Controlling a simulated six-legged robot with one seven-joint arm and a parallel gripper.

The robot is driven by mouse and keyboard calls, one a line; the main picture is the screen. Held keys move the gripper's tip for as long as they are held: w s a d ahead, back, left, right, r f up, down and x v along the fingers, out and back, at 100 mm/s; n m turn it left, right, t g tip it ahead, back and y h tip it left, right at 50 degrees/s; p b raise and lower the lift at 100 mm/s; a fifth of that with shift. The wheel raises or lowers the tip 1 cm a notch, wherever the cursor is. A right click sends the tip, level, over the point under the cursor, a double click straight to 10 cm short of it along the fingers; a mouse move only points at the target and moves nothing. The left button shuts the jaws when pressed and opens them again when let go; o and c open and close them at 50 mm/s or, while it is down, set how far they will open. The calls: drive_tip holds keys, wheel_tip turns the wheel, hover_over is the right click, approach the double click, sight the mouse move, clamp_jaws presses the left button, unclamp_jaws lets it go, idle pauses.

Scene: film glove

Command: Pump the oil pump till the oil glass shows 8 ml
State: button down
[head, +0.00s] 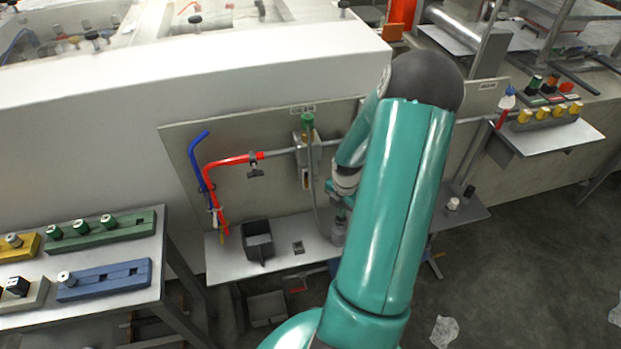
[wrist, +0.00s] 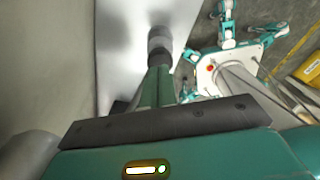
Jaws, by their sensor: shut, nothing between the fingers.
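In the head view a grey unit (head: 314,150) with a green top (head: 307,120) is fixed to the panel. A small upright glass (head: 306,178) below it shows some amber; its level and marks are too small to read. A grey cylindrical thing (head: 339,232), perhaps the oil pump, stands on the shelf, partly behind my arm. In the wrist view my gripper (wrist: 157,72) is shut and empty, with a grey cylinder (wrist: 159,42) just beyond its fingertips. I cannot tell whether they touch. In the head view my arm hides much of the gripper area.
Red (head: 215,175) and blue (head: 200,165) pipes bend down the panel (head: 270,190) on the left. A dark open bin (head: 257,240) stands on the grey shelf (head: 225,258). A table with coloured blocks (head: 100,230) is at left. Yellow knobs (head: 541,115) line a right-hand shelf.

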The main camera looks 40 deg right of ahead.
drive_tip(key=shift+r, duration=3)
drive_tip(key=w+a+r+m+t+h, duration=0.1)
drive_tip(key=w+a+r+m, duration=0.3)
drive_tip(key=a+r, duration=0.55)
drive_tip(key=w+a+r+m+t+h, duration=0.15)
drive_tip(key=a+r+m, duration=0.35)
drive_tip(key=a+r, duration=0.5)
drive_tip(key=s+a+r+m+t+y, duration=0.1)
drive_tip(key=s+a+r+m, duration=0.3)
drive_tip(key=a, duration=0.4)
drive_tip(key=s+a+r+m+t+y, duration=0.1)
drive_tip(key=s+a+r+m+t, duration=0.1)
drive_tip(key=s+a+r+m, duration=0.2)
drive_tip(key=a+r, duration=0.2)
drive_tip(key=a, duration=0.2)
drive_tip(key=shift+s+a+m, duration=0.15)
drive_tip(key=shift+a+m, duration=0.05)
drive_tip(key=shift+m, duration=0.2)
drive_tip(key=shift+d+y, duration=0.15)
drive_tip(key=shift+y, duration=0.1)
